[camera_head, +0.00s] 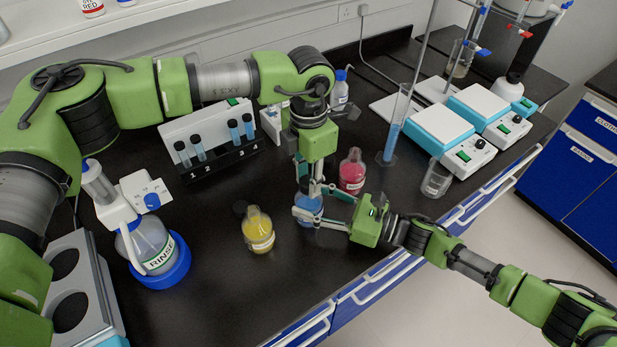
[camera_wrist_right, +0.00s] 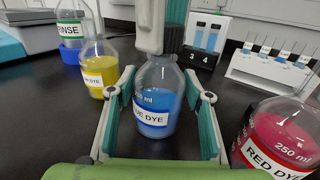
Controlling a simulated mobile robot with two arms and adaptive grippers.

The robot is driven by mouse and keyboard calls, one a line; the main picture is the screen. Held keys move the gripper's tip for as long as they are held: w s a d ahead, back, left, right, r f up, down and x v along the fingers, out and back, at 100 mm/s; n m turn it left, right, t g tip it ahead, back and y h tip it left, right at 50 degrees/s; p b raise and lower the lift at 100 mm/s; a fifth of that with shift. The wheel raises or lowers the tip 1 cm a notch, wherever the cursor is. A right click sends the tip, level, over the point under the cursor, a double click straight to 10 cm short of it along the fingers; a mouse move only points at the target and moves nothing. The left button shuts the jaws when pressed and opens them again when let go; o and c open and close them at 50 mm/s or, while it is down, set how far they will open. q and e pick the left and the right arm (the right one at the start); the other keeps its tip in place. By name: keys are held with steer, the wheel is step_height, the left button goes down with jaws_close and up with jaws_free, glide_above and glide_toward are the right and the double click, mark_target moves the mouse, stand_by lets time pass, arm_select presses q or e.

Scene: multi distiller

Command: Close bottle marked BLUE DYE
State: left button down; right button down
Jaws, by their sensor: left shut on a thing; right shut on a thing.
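The BLUE DYE bottle (camera_wrist_right: 153,95) stands upright on the black bench, with blue liquid and a white label; in the head view it shows partly (camera_head: 309,204) under my grippers. My right gripper (camera_wrist_right: 157,100) is shut around the bottle's body, one finger on each side. In the head view the right gripper (camera_head: 316,214) reaches in from the right. My left gripper (camera_head: 315,187) points down from above, shut at the bottle's top; its lower end shows in the wrist view (camera_wrist_right: 162,28). The cap between its fingers is not clearly visible.
A red dye bottle (camera_head: 352,172) stands close behind on the right. The RINSE bottle (camera_head: 148,245), vial rack (camera_head: 215,160), cylinder (camera_head: 390,145) and beaker (camera_head: 437,178) stand farther out.

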arm_select(q)
steer(key=c, duration=1.6)
jaws_free()
step_height(320, 180, up, 12)
arm_select(e)
steer(key=c, duration=1)
jaws_free()
steer(key=shift+d, duration=0.15)
steer(key=v, duration=1.1)
steer(key=shift+s+d+f, duration=0.1)
steer(key=shift+s+d, duration=0.1)
steer(key=shift+d, duration=0.15)
